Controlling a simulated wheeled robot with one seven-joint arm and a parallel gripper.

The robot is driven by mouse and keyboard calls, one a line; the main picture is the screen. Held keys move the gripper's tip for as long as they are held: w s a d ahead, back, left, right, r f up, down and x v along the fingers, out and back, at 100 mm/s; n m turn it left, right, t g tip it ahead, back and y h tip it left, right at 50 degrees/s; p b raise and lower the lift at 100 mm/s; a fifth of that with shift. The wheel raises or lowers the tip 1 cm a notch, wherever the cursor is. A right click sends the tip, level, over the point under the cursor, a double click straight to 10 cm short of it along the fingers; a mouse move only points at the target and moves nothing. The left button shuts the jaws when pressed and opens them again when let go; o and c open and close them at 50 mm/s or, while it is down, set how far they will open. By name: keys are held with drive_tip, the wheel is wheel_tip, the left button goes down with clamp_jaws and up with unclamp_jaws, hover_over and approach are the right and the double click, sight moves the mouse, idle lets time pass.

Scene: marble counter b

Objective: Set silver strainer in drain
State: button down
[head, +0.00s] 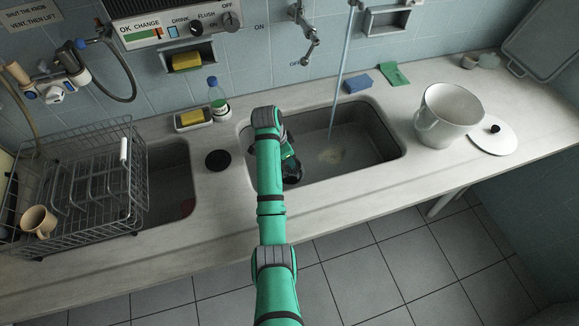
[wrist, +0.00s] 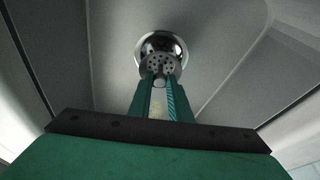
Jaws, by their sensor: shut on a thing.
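My gripper (wrist: 161,88) is shut on the knob of the silver strainer (wrist: 158,64), a round metal piece with several small holes, seen in the wrist view. A shiny round metal rim shows around the strainer; I cannot tell whether it is the strainer's own edge or the drain's, nor whether the strainer is seated or held above. In the head view my gripper is at the left part of the right sink basin (head: 365,140), where my arm mostly hides it. The strainer and drain cannot be made out there.
Water (head: 342,70) runs into the right basin. A wire dish rack (head: 75,185) with a tan mug (head: 39,221) stands left. A black disc (head: 218,160) lies between the basins. A soap bottle (head: 217,98) stands behind.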

sight(289, 169)
drive_tip(key=shift+f, duration=2.45)
drive_tip(key=shift+f, duration=0.1)
drive_tip(key=c, duration=1.6)
unclamp_jaws()
drive_tip(key=shift+c, duration=0.2)
drive_tip(key=v, duration=1.2)
drive_tip(key=shift+s, duration=0.1)
